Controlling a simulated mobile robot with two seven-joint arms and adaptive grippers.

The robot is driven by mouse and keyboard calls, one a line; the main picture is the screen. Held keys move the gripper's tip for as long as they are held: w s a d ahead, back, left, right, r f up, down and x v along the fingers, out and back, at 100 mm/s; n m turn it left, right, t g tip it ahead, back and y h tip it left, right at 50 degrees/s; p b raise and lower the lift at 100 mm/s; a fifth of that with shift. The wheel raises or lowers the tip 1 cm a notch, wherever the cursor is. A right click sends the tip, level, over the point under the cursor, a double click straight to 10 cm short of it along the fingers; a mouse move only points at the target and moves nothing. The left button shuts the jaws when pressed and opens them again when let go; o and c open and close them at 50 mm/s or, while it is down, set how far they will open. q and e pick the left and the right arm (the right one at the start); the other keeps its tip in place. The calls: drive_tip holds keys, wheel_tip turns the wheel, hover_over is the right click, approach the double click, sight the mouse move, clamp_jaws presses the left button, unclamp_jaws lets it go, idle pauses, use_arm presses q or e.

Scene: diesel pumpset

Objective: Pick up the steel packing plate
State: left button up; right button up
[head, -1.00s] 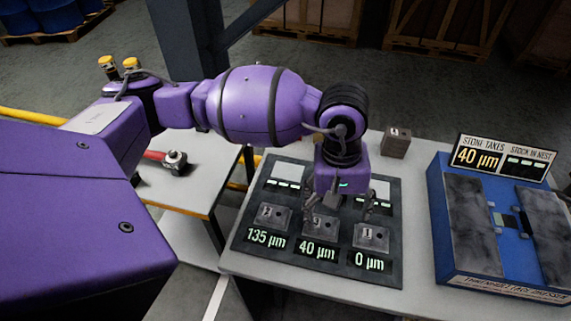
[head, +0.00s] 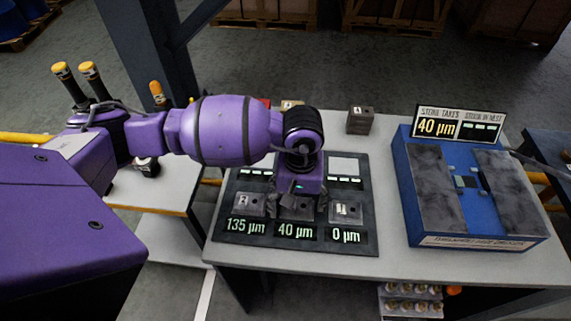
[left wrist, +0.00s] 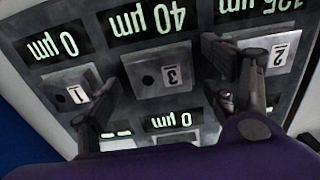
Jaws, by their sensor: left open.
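Grey steel plates with number tags sit on a dark gauge board (head: 222,239). Plate 2 (head: 250,204) is at 135 µm, the middle plate (head: 297,210) at 40 µm and plate 1 (head: 346,213) at 0 µm. In the left wrist view the middle plate (left wrist: 160,84) carries a 3. My left gripper (head: 297,203) points down over the middle plate. Its fingers are open, one on each side of that plate, as the left wrist view shows (left wrist: 163,92). I cannot tell whether they touch it. My right gripper is out of view.
Another grey block (head: 360,121) stands at the table's back edge. A blue dressing machine (head: 425,205) with a sign (head: 460,124) reading 40 µm fills the right side. A side table (head: 150,190) stands left. The pale tabletop (head: 385,240) between board and machine is clear.

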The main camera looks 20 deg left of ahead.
use_arm(q)
drive_tip(key=shift+c, duration=0.4)
drive_tip(key=shift+w+r, duration=0.1)
drive_tip(key=shift+r, duration=0.05)
drive_tip(key=c, duration=1.6)
drive_tip(key=shift+o, duration=0.2)
drive_tip(key=shift+r, duration=0.6)
drive_tip(key=s+d+r+b, duration=0.1)
drive_tip(key=s+d+r, duration=0.6)
drive_tip(key=s+r, duration=0.4)
drive_tip(key=shift+s+d+r, duration=0.25)
drive_tip(key=shift+s+r, duration=0.1)
drive_tip(key=shift+s, duration=0.15)
